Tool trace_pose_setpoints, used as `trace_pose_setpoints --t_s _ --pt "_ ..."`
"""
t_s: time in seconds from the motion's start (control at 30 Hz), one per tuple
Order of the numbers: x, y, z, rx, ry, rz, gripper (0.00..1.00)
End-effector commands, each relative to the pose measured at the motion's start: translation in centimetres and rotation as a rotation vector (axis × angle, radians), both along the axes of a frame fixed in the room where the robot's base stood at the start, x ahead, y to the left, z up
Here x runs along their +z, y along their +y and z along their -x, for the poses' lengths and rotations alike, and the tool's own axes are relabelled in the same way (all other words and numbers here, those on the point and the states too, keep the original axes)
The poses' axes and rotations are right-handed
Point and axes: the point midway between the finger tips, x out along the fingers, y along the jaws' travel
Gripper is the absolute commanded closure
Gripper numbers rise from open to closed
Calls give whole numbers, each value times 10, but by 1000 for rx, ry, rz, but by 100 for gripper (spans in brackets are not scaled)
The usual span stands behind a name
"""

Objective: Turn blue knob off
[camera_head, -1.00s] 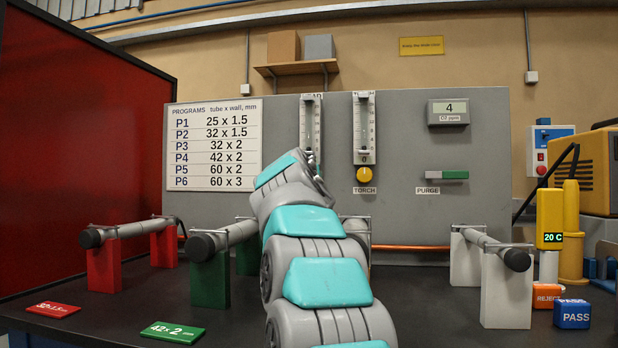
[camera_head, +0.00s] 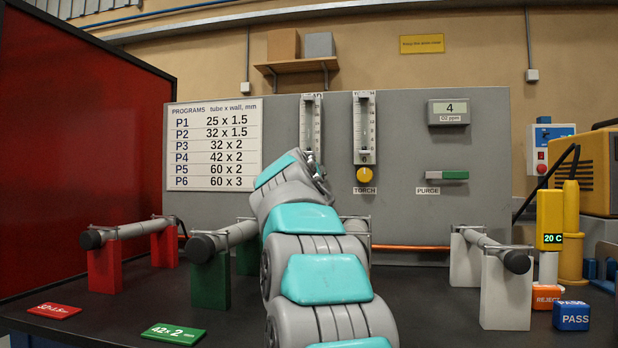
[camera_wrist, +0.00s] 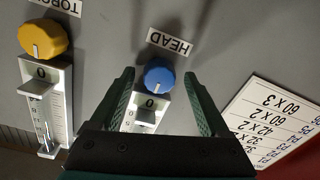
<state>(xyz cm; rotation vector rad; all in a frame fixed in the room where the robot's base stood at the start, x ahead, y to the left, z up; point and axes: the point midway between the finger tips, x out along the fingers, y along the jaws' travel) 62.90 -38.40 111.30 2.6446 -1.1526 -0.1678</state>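The blue knob (camera_wrist: 159,77) shows in the wrist view, on the grey panel between the HEAD label and the end of a flow gauge marked 0. Its white mark points toward the gauge. My gripper (camera_wrist: 159,74) is open, with one dark green finger on each side of the knob in the picture and a visible gap on both sides. I cannot tell how far the fingertips are from the panel. In the head view my gripper and wrist (camera_head: 318,175) are in front of the panel below the left gauge, and the blue knob is hidden behind them.
The yellow TORCH knob (camera_head: 365,174) sits right of my wrist under its own gauge (camera_head: 364,120). The PURGE switch (camera_head: 442,175) is farther right. The program chart (camera_head: 213,145) is at left. Tubes on red, green and white supports stand below on the bench.

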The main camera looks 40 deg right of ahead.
Motion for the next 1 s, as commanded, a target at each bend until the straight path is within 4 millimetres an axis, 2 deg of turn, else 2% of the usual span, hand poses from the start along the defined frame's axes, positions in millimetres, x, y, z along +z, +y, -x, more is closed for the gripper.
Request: trace_pose_setpoints --t_s 0.27,0.47,1.0 --pt "0 1 1 0 -1 -1 21" --pt "0 8 9 -1 -2 0 21" --pt "0 55 52 -1 0 0 21"
